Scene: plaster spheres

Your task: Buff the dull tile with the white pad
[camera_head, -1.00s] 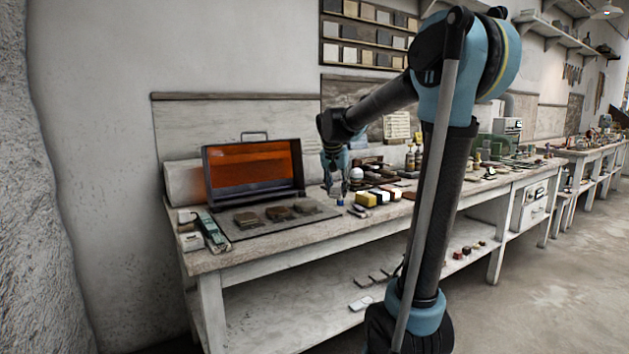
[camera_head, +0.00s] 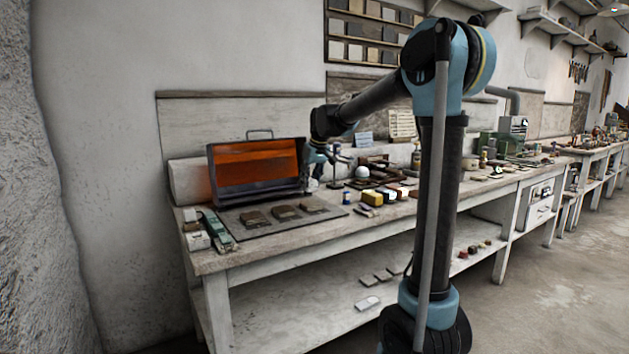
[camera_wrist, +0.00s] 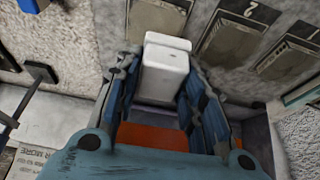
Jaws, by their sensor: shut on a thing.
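My gripper (camera_wrist: 160,85) is shut on the white pad (camera_wrist: 165,68), a pale block clasped between its blue-grey fingers. In the head view my gripper (camera_head: 313,176) is at the right end of the hinged case with the orange panel, above the back right of the grey mat. Three brownish tiles lie in a row on the mat: a left one (camera_head: 255,219), a middle one (camera_head: 284,212) and a right one (camera_head: 313,206). In the wrist view the pad is closest to the tile at upper left (camera_wrist: 158,17). I cannot tell which tile is dull, or whether the pad touches anything.
The case with the orange panel (camera_head: 250,170) stands behind the mat (camera_head: 270,228). A green tool (camera_head: 218,231) lies left of the mat. Yellow, white and dark blocks (camera_head: 373,198) and a small blue-topped item (camera_head: 346,197) are to the right.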

